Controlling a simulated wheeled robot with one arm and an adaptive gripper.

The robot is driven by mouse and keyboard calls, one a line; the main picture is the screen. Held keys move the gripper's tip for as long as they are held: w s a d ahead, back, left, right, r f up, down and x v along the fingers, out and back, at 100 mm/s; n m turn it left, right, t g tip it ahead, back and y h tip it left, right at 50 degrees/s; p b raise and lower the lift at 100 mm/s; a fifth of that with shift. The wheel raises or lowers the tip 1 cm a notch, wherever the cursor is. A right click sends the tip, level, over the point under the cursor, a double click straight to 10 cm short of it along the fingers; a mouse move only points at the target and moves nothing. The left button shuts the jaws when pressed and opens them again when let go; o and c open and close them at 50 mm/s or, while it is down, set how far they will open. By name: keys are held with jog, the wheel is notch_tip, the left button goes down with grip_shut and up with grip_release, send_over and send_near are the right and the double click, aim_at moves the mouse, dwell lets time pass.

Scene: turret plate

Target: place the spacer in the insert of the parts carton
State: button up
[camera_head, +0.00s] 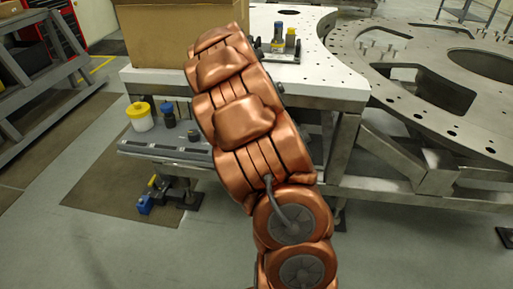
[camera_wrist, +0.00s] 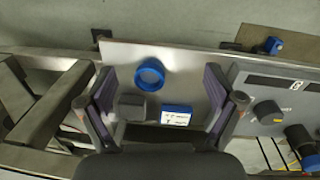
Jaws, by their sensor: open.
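A blue ring (camera_wrist: 149,73) with a dark opening lies on a pale surface in the wrist view; it may be the spacer, but I cannot be sure. My gripper (camera_wrist: 160,101) is open, its two fingers wide apart to the left and right. Nothing is held between them. The ring appears between and beyond the fingertips. In the head view a brown cardboard carton (camera_head: 165,32), likely the parts carton, stands on the white table at the upper left, partly behind my arm. Its inside and insert are not visible. My gripper is hidden in that view.
Between the fingers, a dark grey block (camera_wrist: 140,107) and a blue-and-white box (camera_wrist: 176,116) sit below the ring. A grey panel with a knob (camera_wrist: 268,112) is at right. A yellow-lidded jar (camera_head: 140,116) stands on the lower shelf. A large perforated metal plate (camera_head: 425,105) is at right.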

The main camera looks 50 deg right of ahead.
jog(key=w+d+f+m+p, duration=0.1)
jog(key=w+d+f+p, duration=0.2)
jog(key=d, duration=0.6)
jog(key=shift+t, duration=0.3)
jog(key=shift+w+f+p, duration=0.1)
jog(key=shift+f+p, duration=1.25)
jog(key=shift+f, duration=2.3)
jog(key=c, duration=1.3)
jog(key=shift+r, duration=0.1)
jog(key=shift+c, duration=0.2)
